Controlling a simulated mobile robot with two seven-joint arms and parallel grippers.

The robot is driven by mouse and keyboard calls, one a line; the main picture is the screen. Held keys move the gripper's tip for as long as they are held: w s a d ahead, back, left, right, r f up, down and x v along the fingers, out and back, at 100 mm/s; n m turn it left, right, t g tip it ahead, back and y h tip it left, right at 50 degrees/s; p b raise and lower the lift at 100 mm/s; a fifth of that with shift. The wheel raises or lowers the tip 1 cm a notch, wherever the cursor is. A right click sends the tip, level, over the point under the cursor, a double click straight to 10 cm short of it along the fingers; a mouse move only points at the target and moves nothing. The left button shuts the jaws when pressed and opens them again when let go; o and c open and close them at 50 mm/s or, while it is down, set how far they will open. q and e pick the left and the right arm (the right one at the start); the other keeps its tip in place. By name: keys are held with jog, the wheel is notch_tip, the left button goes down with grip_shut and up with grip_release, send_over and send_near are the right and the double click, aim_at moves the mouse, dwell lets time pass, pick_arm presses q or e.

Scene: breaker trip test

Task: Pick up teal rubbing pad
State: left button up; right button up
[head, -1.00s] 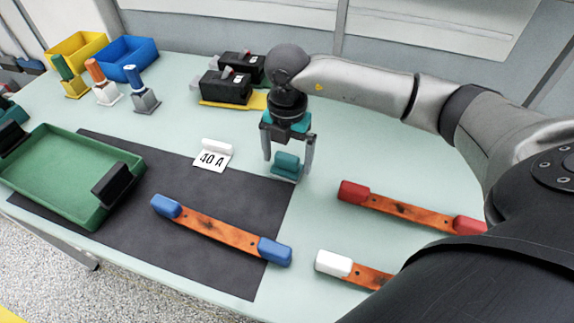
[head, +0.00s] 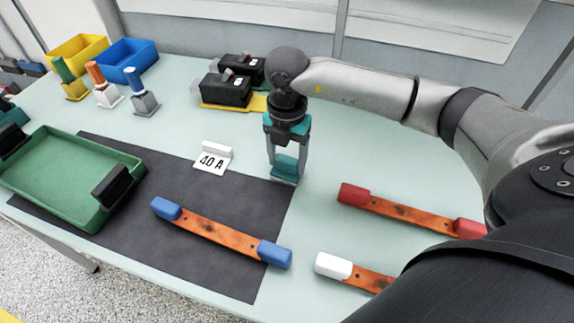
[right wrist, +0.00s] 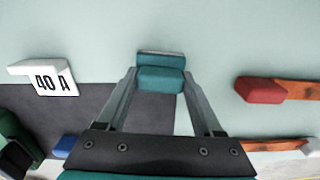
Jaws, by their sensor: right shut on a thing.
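The teal rubbing pad (head: 285,168) is a small block with a paler base, at the back right corner of the dark mat. My right gripper (head: 286,160) points down from above and is shut on the pad, one finger on each side. In the right wrist view the pad (right wrist: 161,78) sits between the fingertips (right wrist: 160,80). It looks to be at table level; I cannot tell whether it touches the table. My left gripper is not clearly shown.
A 40 A card (head: 213,159) stands left of the pad. A blue-ended bar (head: 220,233) lies in front on the dark mat (head: 150,255). Red-ended (head: 405,211) and white-ended (head: 368,278) bars lie right. A green tray (head: 70,170) is left; black breakers (head: 226,90) stand behind.

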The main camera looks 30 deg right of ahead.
aim_at(287, 158)
jog(key=shift+r, duration=0.1)
notch_tip(287, 158, up, 20)
jog(key=p, duration=0.3)
jog(key=shift+p, duration=0.4)
jog(key=o, duration=0.8)
jog(key=c, duration=0.6)
